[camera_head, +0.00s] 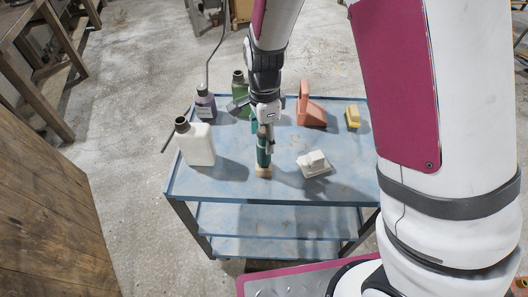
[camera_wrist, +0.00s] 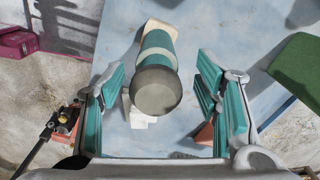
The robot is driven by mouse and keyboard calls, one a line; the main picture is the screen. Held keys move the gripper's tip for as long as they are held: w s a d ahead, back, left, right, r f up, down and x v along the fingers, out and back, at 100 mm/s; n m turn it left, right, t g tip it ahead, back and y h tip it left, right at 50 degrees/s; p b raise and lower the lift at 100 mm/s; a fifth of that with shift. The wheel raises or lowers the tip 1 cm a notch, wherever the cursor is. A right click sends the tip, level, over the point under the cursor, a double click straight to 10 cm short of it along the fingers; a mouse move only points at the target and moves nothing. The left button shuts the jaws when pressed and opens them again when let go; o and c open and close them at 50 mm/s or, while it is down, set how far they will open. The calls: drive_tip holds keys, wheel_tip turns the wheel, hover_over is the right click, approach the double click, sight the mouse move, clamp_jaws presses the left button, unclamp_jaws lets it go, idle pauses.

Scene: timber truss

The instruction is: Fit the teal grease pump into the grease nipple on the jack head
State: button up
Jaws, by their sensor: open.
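The teal grease pump (camera_head: 263,153) stands upright on a small pale wooden block (camera_head: 263,172) near the front middle of the blue cart. In the wrist view the pump (camera_wrist: 157,62) shows from above, with a round grey end nearest the camera and a pale band. My gripper (camera_head: 263,131) is over the pump's upper part. In the wrist view its teal-padded fingers (camera_wrist: 163,85) are open, one on each side of the pump, with visible gaps. I cannot identify the jack head or its grease nipple for certain in either view.
The blue cart (camera_head: 220,182) also carries a white jug (camera_head: 198,145), a purple bottle (camera_head: 206,104), a green container (camera_head: 240,88), a coral-coloured object (camera_head: 311,110), a yellow block (camera_head: 352,117) and a white block (camera_head: 315,163). A wooden panel (camera_head: 45,190) stands at left. A dark, brass-coloured object (camera_wrist: 66,120) shows beyond the cart.

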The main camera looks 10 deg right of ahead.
sight(263, 148)
wheel_tip(263, 148, down, 5)
drive_tip(key=shift+s+a+p, duration=0.15)
drive_tip(key=shift+p, duration=0.2)
clamp_jaws()
